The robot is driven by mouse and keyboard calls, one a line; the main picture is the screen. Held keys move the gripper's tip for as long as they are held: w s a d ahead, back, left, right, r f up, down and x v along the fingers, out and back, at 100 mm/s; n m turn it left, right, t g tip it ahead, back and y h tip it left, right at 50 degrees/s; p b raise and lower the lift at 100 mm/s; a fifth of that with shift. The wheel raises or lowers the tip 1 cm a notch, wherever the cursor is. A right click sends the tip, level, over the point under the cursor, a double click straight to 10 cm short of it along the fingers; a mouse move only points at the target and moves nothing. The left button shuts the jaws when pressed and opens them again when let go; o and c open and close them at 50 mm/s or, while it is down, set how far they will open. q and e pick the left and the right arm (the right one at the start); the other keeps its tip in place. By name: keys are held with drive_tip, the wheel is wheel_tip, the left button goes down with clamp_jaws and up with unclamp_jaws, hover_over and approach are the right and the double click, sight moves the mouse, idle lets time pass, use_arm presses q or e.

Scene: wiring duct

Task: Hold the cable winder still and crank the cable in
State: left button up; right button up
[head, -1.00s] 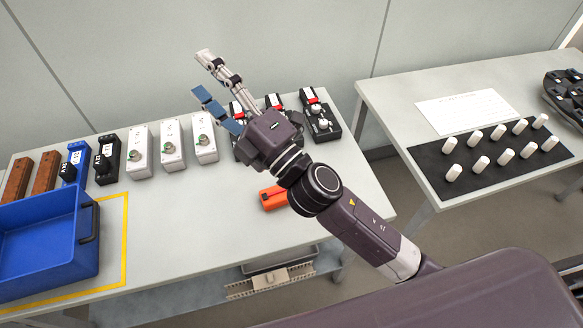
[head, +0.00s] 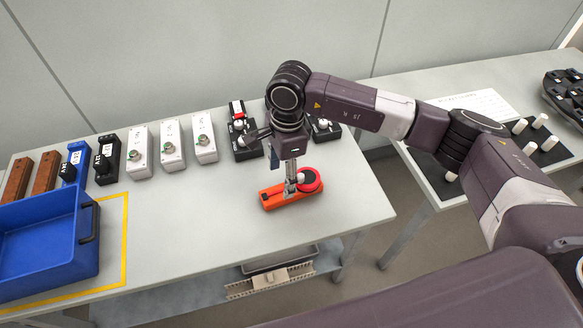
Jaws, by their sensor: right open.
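The cable winder (head: 275,200) lies on the left table near its right end. It has a long orange base with a round red part (head: 310,181) at its right end. My right gripper (head: 290,190) points down at the middle of the winder, just left of the red round part. Its jaws are open, and I cannot tell whether the fingers touch the winder. The gripper hides part of the winder, and I cannot make out its crank or the cable. My left gripper is out of view.
A blue bin (head: 50,235) stands at the left front inside a yellow line. Along the back stand brown blocks, blue and black boxes, white boxes (head: 171,146) and black devices (head: 240,135). The table around the winder is clear. A second table holds white pegs on a black mat.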

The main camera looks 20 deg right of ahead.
drive_tip(key=d, duration=0.1)
drive_tip(key=d+h, duration=0.1)
drive_tip(key=shift+w+d+r, duration=0.1)
drive_tip(key=shift+w+d, duration=0.3)
wheel_tip(320, 180, down, 6)
drive_tip(key=shift+f+p, duration=0.2)
drive_tip(key=shift+p, duration=0.8)
drive_tip(key=shift+f, duration=0.6)
drive_tip(key=c, duration=1.4)
drive_tip(key=shift+c, duration=0.2)
